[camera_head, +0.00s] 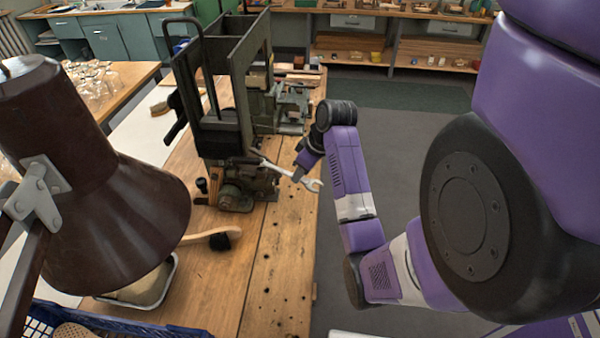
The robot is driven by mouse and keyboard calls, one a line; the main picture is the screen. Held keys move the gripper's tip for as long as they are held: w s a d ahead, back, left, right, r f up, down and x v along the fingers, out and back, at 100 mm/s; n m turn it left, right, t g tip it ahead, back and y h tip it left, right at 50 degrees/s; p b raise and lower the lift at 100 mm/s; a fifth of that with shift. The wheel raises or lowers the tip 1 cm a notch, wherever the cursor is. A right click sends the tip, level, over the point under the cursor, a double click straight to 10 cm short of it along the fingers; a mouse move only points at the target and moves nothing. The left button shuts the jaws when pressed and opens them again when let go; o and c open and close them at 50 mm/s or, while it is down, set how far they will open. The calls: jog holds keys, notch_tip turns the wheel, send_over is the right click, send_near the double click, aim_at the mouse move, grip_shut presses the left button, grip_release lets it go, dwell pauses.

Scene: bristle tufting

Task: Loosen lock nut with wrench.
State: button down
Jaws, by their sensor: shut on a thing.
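A dark green tufting machine (216,140) stands on the wooden bench. A silver wrench (312,185) sticks out from the machine's lower right side, with its open-jaw end toward the right. My gripper (298,173) is shut on the wrench, at the bench's right edge. The far end of the wrench reaches to the machine's dark parts near its middle. The lock nut is too small or hidden to make out, so I cannot tell whether the wrench sits on it.
A brown lamp shade (110,200) blocks much of the left. A wooden brush (215,238) lies on the bench (275,270) in front of the machine. A blue crate (110,325) and a metal tray (172,285) are at the near left. Bare floor (400,150) lies at right.

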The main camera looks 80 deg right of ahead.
jog(key=shift+f, duration=1)
dwell(1.6)
jog(key=shift+s+d+n, duration=0.25)
jog(key=shift+d+n, duration=0.45)
jog(key=shift+d, duration=0.1)
jog(key=shift+d, duration=0.1)
